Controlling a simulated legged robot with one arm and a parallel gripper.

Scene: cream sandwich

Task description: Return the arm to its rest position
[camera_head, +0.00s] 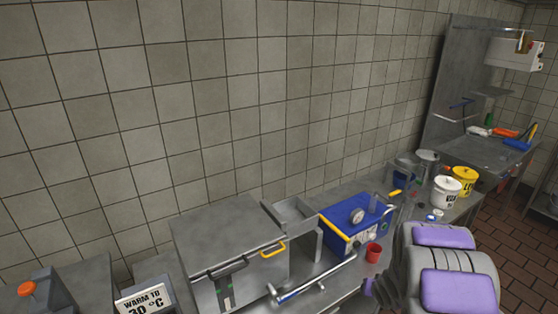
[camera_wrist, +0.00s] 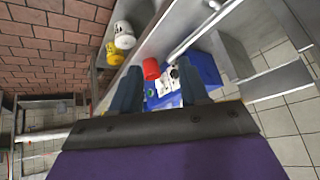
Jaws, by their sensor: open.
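My gripper (camera_wrist: 160,85) shows in the wrist view with its two dark fingers spread apart and nothing between them. Beyond the fingers are a blue machine (camera_wrist: 205,70) and a red cup (camera_wrist: 151,69), both apart from them. In the head view my purple and grey arm (camera_head: 455,280) fills the lower right, in front of the counter. The fingers cannot be made out clearly there.
The head view shows the blue machine (camera_head: 350,221) with the red cup (camera_head: 373,252) beside it. A steel box with a yellow handle (camera_head: 228,250) stands left of it. White (camera_head: 445,191) and yellow (camera_head: 465,177) buckets stand farther right. A tiled wall backs the counter.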

